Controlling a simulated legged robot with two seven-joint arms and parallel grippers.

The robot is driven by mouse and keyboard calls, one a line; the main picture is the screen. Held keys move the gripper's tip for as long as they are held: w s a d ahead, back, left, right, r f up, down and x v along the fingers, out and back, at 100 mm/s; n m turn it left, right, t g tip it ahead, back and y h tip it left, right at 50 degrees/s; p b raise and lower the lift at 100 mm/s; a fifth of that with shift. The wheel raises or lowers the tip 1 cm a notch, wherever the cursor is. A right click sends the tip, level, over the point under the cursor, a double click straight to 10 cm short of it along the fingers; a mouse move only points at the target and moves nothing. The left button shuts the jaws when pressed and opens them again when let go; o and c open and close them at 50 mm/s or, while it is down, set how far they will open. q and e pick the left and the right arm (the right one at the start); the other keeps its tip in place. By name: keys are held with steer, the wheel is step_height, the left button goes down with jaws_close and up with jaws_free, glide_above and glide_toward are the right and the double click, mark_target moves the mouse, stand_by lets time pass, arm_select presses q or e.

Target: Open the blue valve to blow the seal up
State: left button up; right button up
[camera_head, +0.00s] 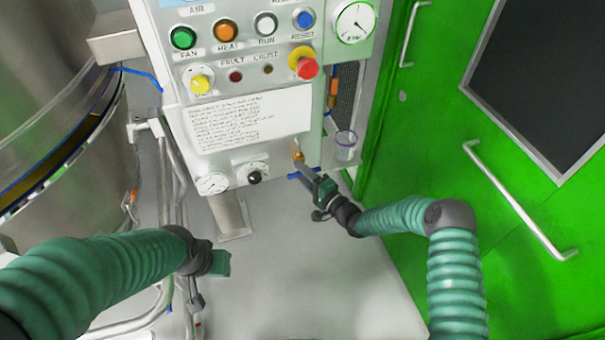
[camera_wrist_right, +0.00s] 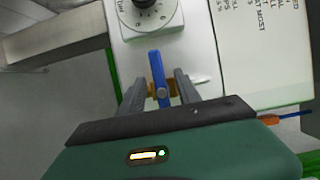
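The blue valve shows in the right wrist view as an upright blue lever (camera_wrist_right: 158,77) with a round pivot on a brass body (camera_wrist_right: 174,88). In the head view only a small blue part (camera_head: 293,176) shows under the control panel, mostly hidden by my gripper. My right gripper (camera_wrist_right: 160,88) has its fingers apart, one on each side of the lever, with gaps visible between. In the head view my right gripper (camera_head: 303,174) is at the panel's lower right corner. My left gripper (camera_head: 195,300) hangs low left, away from the valve; its finger opening is unclear.
The control panel (camera_head: 248,150) carries buttons, a red emergency stop (camera_head: 306,66) and gauges. A clear cup (camera_head: 345,145) stands right of the valve. A steel vessel (camera_head: 50,130) is at left, a green door (camera_head: 440,120) at right. The floor (camera_head: 300,270) between my arms looks clear.

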steer(key=shift+a, duration=0.15)
steer(key=shift+d, duration=0.75)
steer(key=c, duration=0.4)
steer(key=shift+d, duration=0.15)
steer(key=shift+c, duration=2.3)
steer(key=shift+s+a, duration=0.15)
steer(key=shift+a, duration=0.3)
jaws_close()
arm_select(q)
steer(key=shift+s+d+r, duration=0.1)
steer(key=shift+d, duration=0.25)
steer(key=shift+d, duration=0.15)
